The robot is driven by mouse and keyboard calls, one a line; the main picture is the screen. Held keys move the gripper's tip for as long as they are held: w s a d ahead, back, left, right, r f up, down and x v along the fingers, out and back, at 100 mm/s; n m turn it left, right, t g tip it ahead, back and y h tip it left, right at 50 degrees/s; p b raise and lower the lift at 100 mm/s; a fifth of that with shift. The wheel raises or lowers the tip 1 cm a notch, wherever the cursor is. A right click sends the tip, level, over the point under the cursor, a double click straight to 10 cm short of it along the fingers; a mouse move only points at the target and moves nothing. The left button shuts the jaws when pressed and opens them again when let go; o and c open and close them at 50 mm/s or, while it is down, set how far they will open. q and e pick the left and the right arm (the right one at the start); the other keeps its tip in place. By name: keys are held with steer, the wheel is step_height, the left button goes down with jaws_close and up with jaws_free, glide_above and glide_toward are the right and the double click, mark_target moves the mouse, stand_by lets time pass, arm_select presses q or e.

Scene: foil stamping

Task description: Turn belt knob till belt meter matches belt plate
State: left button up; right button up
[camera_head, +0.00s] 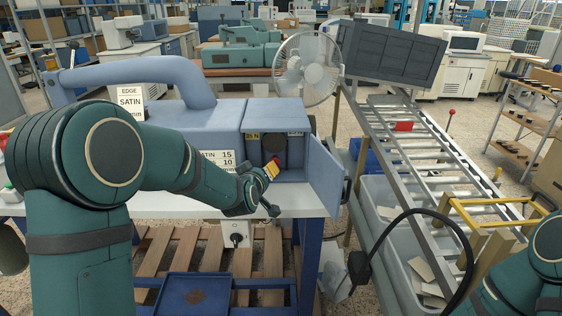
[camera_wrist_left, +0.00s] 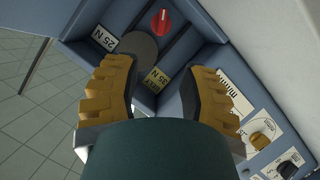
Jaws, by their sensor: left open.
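My left gripper (camera_head: 271,170) is open at the mouth of the open compartment in the blue machine (camera_head: 215,120). In the left wrist view its two yellow-padded fingers (camera_wrist_left: 162,70) are spread with nothing between them. A red knob (camera_wrist_left: 162,21) with a pale mark lies beyond the fingertips, apart from them. A round dark disc (camera_wrist_left: 138,47) is beside it. A plate reading 25 N (camera_wrist_left: 105,39) and one reading 35 N (camera_wrist_left: 156,80) flank the disc. I cannot tell which part is the belt meter. My right gripper is out of view.
The compartment's blue door (camera_head: 326,177) stands open to the right of the gripper. A yellow knob (camera_wrist_left: 262,132) and a black knob (camera_wrist_left: 289,168) sit on the front panel. A roller conveyor (camera_head: 430,165) stands at right.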

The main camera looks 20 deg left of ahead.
arm_select(q)
steer(key=b+x, duration=0.1)
steer(key=x, duration=1.2)
steer(key=shift+w+f, duration=0.15)
steer(key=shift+f, duration=0.1)
jaws_close()
